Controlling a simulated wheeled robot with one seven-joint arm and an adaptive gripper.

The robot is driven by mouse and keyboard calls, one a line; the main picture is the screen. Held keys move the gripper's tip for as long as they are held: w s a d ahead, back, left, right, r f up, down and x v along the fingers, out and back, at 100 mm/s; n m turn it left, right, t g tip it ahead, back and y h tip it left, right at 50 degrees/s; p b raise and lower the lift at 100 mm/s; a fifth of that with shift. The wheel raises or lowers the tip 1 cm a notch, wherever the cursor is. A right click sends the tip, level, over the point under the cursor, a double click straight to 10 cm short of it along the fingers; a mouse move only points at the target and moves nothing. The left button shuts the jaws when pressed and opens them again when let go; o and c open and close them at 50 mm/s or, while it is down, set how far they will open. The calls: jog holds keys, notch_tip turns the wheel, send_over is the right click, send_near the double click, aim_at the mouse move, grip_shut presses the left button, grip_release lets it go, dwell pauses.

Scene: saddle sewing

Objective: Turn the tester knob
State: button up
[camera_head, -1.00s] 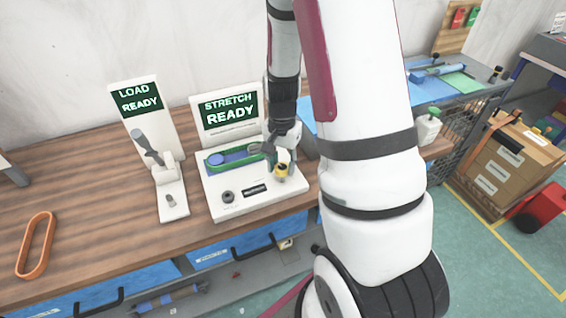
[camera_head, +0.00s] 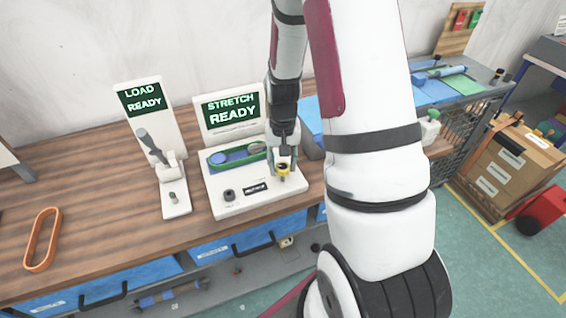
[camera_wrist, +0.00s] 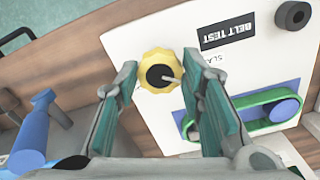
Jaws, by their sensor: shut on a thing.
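The tester knob is a yellow scalloped dial with a black centre and a pale pointer line (camera_wrist: 160,84). It sits on the white stretch tester (camera_head: 218,195), whose screen (camera_head: 230,108) reads STRETCH READY. My gripper (camera_wrist: 160,70) points down at the knob, one finger on each side, and is shut on it. In the head view my gripper (camera_head: 283,163) stands over the tester's right end, partly covering the knob. A green belt (camera_wrist: 262,108) lies around pulleys on the tester, beside my right finger in the wrist view.
A small black knob (camera_head: 229,195) sits on the tester's front left. The load tester (camera_head: 174,198), with a grey lever, stands to the left. An orange belt (camera_head: 31,262) lies at the table's far left. The wooden table (camera_head: 110,225) is clear between them.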

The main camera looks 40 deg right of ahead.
aim_at(282, 166)
dwell(0.3)
jog(key=o, duration=1.1)
jog(key=shift+o, duration=0.2)
notch_tip(282, 166, up, 12)
